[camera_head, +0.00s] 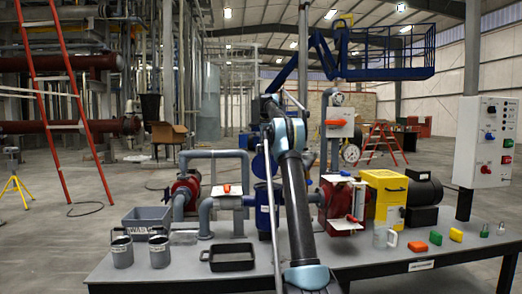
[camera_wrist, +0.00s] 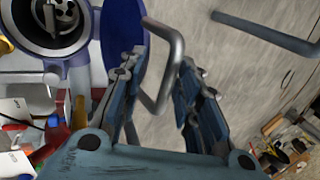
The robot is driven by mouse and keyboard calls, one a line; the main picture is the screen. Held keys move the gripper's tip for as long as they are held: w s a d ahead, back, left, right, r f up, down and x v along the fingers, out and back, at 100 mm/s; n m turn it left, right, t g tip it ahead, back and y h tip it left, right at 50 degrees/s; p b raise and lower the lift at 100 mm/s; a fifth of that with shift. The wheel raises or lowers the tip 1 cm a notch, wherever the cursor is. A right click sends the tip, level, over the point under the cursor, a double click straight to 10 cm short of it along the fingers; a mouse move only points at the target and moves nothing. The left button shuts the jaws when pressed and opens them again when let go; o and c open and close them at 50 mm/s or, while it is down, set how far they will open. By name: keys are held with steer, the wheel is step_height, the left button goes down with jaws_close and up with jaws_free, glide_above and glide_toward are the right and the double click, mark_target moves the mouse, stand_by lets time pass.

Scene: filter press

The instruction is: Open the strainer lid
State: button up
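The blue strainer lid (camera_wrist: 123,36) stands swung up beside the strainer mouth in the wrist view. The strainer (camera_wrist: 82,62) is open at upper left, with a metal basket (camera_wrist: 62,14) inside. The lid's grey bar handle (camera_wrist: 166,84) runs between the fingers of my gripper (camera_wrist: 160,70), which are spread apart with a gap around it. I cannot tell whether a finger touches the handle. In the head view the blue strainer body (camera_head: 263,215) stands on the bench, partly hidden by my arm; a raised blue disc (camera_head: 259,164) shows above it.
Red pumps (camera_head: 186,190) and grey pipes flank the strainer on the bench (camera_head: 190,268). A black tray (camera_head: 231,257), metal cups (camera_head: 159,251), a grey crate (camera_head: 147,218) and a yellow box (camera_head: 383,188) stand around. A control panel (camera_head: 486,143) rises at right.

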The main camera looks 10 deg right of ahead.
steer(key=v, duration=1.1)
steer(key=shift+r, duration=0.15)
steer(key=shift+a, duration=0.1)
steer(key=shift+s, duration=0.1)
steer(key=s+r+n, duration=0.1)
steer(key=s+n, duration=0.4)
steer(key=s, duration=1)
steer(key=s+a+f+n+g, duration=0.15)
steer(key=s+f, duration=0.25)
steer(key=s, duration=0.6)
steer(key=s+f+n, duration=0.3)
steer(key=s+f, duration=0.1)
steer(key=s, duration=0.5)
steer(key=s+f+n, duration=0.8)
steer(key=s+f, duration=2.9)
steer(key=f, duration=0.1)
steer(key=shift+n+g, duration=0.35)
